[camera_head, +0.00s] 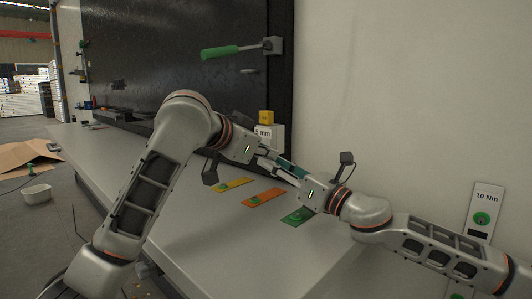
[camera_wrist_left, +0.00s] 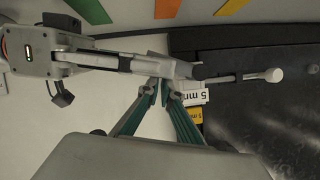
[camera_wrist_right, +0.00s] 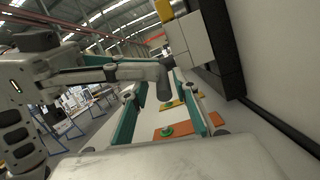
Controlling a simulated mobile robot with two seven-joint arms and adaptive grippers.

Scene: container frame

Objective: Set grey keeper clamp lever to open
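In the head view both grippers, left (camera_head: 268,158) and right (camera_head: 290,172), nearly meet and mostly hide the clamp. I cannot make out the lever's position.
A grey table (camera_head: 190,235) carries yellow (camera_head: 238,184), orange (camera_head: 258,200) and green (camera_head: 290,219) plates. Behind stand a white "5 mm" block (camera_head: 275,138) and a yellow block (camera_head: 266,117). A green-handled lever (camera_head: 220,52) juts from the dark panel. A "10 Nm" sign (camera_head: 487,198) is at right.

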